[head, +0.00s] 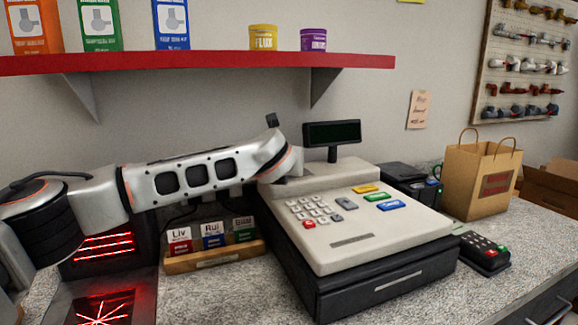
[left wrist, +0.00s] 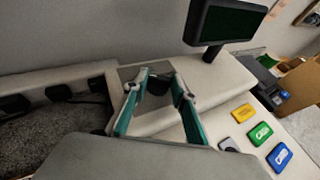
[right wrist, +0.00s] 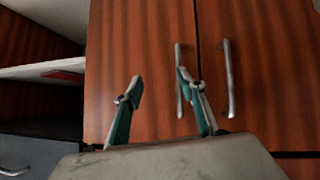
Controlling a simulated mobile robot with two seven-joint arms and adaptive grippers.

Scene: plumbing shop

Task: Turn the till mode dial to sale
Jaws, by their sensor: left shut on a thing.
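The till (head: 405,232) stands on the counter, its keypad facing up and a dark display (head: 332,132) on a post at its back. My left arm reaches across to the till's back left corner. In the left wrist view, my left gripper (left wrist: 158,78) is shut on the small dark mode dial (left wrist: 157,87), one finger on each side, by a grey plate on the till. The dial's markings and setting cannot be read, and the arm hides the dial in the head view. My right gripper (right wrist: 165,88) is open and empty, facing brown cabinet doors (right wrist: 150,40).
A rack of labelled cards (head: 212,258) and a red-lit scanner (head: 104,305) stand left of the till. A card terminal (head: 484,252) and a paper bag (head: 480,182) are on the right. A red shelf (head: 215,61) hangs above. The front right counter is clear.

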